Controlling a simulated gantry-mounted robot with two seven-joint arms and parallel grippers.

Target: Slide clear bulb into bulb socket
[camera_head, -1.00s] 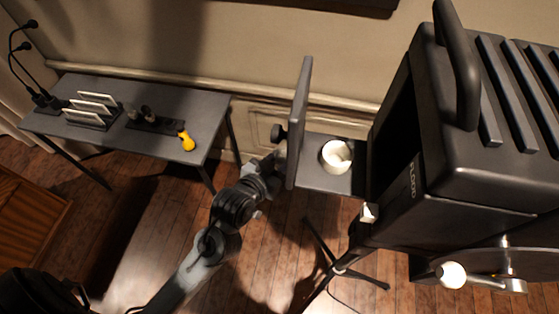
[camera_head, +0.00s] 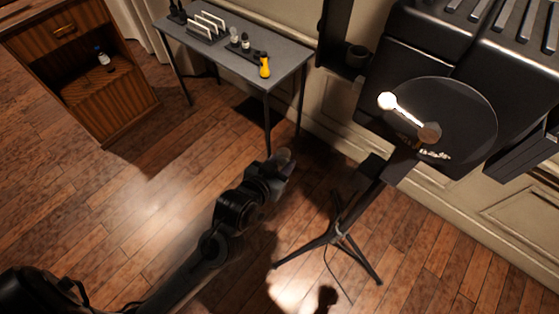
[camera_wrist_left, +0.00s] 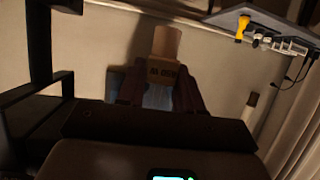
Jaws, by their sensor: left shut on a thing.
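I cannot pick out the bulb socket. My right gripper is not in view.
The tripod (camera_head: 338,235) stands on the floor. A grey table (camera_head: 285,65) holds a yellow-handled tool (camera_head: 265,66). A wooden cabinet (camera_head: 110,120) stands left.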

